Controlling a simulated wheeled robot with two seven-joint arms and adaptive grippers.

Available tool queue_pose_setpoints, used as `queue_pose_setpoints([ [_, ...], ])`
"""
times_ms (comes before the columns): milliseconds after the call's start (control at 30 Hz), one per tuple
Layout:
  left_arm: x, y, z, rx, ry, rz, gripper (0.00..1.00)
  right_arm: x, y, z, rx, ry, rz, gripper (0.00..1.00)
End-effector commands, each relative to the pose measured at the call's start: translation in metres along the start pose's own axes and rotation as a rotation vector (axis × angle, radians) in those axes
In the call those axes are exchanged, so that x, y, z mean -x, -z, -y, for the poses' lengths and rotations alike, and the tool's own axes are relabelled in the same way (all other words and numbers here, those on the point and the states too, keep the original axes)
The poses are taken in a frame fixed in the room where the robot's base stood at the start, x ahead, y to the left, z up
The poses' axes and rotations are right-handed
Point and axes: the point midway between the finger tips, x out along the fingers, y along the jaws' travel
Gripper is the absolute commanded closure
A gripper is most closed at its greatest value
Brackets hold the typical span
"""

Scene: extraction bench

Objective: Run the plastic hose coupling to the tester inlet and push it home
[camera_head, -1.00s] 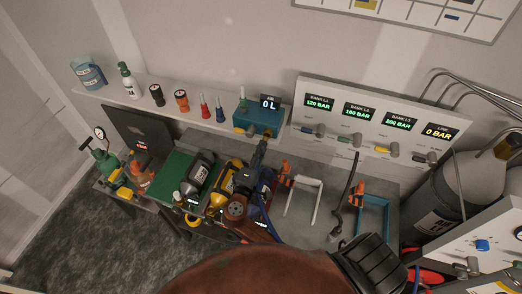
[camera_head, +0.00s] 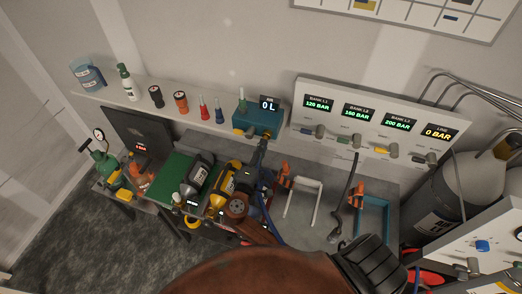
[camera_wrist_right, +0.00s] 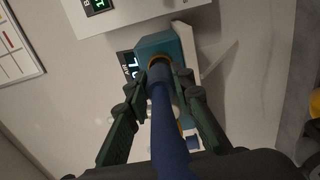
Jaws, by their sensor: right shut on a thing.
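The tester is a teal box (camera_head: 262,122) on the wall shelf, with a small display reading 0 L above it. It also shows in the right wrist view (camera_wrist_right: 152,45), where a brass-coloured ring (camera_wrist_right: 159,62) sits on its near face. My right gripper (camera_head: 261,148) is just below and in front of the tester, its fingers (camera_wrist_right: 158,84) either side of the blue hose coupling (camera_wrist_right: 163,105). The coupling lines up with the brass ring; whether it touches or is seated I cannot tell. The blue hose (camera_head: 266,208) trails down towards the bench. My left gripper is not seen.
Yellow and grey cylinders (camera_head: 222,190) lie on the bench left of my right arm. Orange clips (camera_head: 285,174) and a white frame (camera_head: 303,200) stand to the right. A valve panel (camera_head: 375,125) is on the wall at right. Bottles and cones line the shelf's left part.

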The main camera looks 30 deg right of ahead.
Motion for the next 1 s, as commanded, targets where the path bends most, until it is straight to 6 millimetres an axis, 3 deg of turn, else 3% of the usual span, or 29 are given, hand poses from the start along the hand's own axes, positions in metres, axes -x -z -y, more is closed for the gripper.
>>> queue_pose_setpoints([
  [833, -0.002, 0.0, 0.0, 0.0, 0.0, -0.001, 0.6, -0.02, 0.0, 0.0, 0.0, 0.0, 0.0, 1.0],
  [867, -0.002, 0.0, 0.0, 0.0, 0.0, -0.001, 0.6, -0.02, 0.0, 0.0, 0.0, 0.0, 0.0, 0.76],
  [1000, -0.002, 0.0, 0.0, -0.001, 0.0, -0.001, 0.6, -0.02, 0.0, 0.0, 0.0, 0.0, 0.0, 0.66],
])
